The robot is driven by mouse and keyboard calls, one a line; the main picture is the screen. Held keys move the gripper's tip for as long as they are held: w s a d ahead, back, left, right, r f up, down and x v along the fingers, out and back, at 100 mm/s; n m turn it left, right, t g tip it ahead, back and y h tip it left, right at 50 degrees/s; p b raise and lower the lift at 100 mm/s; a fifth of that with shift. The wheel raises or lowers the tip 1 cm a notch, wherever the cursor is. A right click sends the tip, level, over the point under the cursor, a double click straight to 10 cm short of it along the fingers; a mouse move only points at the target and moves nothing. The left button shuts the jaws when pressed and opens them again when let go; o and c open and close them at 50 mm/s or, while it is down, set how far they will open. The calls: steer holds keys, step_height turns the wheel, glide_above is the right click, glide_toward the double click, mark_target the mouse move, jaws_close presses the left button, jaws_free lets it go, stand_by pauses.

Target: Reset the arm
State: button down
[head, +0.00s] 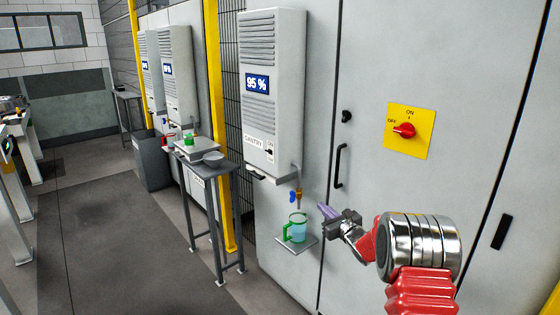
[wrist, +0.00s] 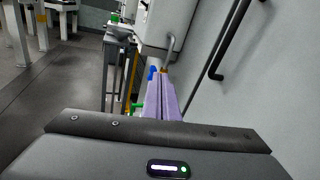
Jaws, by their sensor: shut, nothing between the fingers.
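My arm reaches in from the lower right of the head view, and my gripper (head: 325,211) is at its end. Its two purple fingers lie together with nothing between them; they also show in the wrist view (wrist: 162,98). The fingertips point toward the tap under the wall unit, a little right of a clear jug with a green handle (head: 296,229). The jug holds bluish liquid and stands on a small shelf (head: 284,247) under the tap. In the wrist view the fingers hide most of the jug.
A grey dispenser unit (head: 272,90) reading 95 % hangs on the cabinet wall, with a blue-handled tap (head: 294,197) below. A yellow panel with a red switch (head: 404,130) and a black door handle (head: 339,165) are nearby. A side table (head: 215,170) stands left. The floor is clear at left.

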steer(key=s+a+f+n+g+y, duration=0.3)
steer(key=s+a+f+n+g, duration=0.2)
steer(key=s+a+n, duration=0.35)
steer(key=s+a+r+n+g, duration=0.1)
steer(key=s+a+n+g, duration=0.3)
steer(key=s, duration=0.5)
steer(key=s+a+r+n+g, duration=0.25)
steer(key=s+n, duration=0.25)
steer(key=s, duration=0.4)
steer(key=s+d+r+n+g+h, duration=0.15)
steer(key=s+n, duration=0.25)
steer(key=s, duration=0.4)
steer(key=s+d+r+n+h, duration=0.2)
steer(key=s+d+n+h, duration=0.1)
steer(key=s, duration=0.5)
steer(key=s+d+r+n+g+h, duration=0.15)
steer(key=s+n, duration=0.25)
steer(key=s, duration=0.4)
steer(key=s+d+r+n+t+h, duration=0.2)
steer(key=s+r+t, duration=0.1)
steer(key=s+r, duration=0.3)
steer(key=shift+s+r, duration=0.25)
steer(key=shift+r, duration=0.2)
